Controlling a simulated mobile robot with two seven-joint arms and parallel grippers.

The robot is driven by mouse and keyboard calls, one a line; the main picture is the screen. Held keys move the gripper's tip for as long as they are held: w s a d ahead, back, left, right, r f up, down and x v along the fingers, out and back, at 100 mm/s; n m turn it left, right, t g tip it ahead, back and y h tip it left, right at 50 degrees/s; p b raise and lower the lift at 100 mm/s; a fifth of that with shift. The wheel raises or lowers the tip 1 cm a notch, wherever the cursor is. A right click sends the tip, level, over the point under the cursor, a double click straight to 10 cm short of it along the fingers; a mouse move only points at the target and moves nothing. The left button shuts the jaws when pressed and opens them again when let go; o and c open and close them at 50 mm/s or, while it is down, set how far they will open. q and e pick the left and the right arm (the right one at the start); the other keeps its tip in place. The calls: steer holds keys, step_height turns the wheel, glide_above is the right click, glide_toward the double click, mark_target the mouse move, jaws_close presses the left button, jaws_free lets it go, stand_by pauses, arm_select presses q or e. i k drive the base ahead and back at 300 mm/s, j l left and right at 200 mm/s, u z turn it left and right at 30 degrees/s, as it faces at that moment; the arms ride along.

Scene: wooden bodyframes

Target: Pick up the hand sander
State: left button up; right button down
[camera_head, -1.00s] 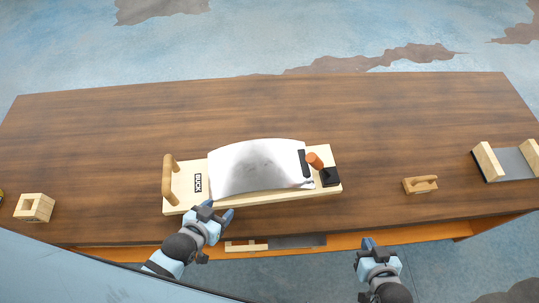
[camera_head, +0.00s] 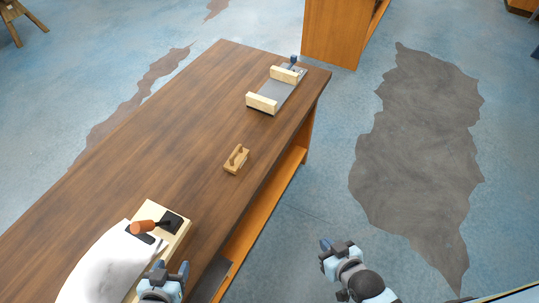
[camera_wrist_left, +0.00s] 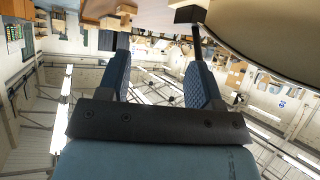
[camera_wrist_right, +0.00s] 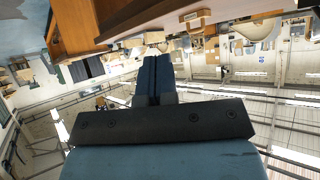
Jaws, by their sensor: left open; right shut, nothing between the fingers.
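A small wooden block with a handle on top, which looks like the hand sander (camera_head: 236,160), sits on the workbench (camera_head: 170,150) near its right edge in the head view. My left gripper (camera_head: 172,268) is open and empty at the bottom of the head view, beside the board with the metal sheet and well below the sander; its spread fingers also show in the left wrist view (camera_wrist_left: 161,80). My right gripper (camera_head: 336,247) is off the bench's right side, over the floor, apart from the sander. Its fingers are together with nothing between them in the right wrist view (camera_wrist_right: 154,80).
A wooden board (camera_head: 178,238) with an orange-handled tool (camera_head: 143,227) and a curved metal sheet (camera_head: 105,265) lies at the bench's near end. A grey plate with wooden end blocks (camera_head: 262,103) stands at the far end. Floor (camera_head: 320,190) right of the bench is clear.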

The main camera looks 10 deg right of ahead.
mark_target(234, 164)
steer(key=l, duration=0.35)
steer(key=i+l, duration=0.1)
steer(key=l, duration=0.25)
steer(key=u, duration=0.4)
steer(key=l+u, duration=0.1)
steer(key=u, duration=0.65)
steer(key=l+u, duration=0.15)
steer(key=u, duration=0.25)
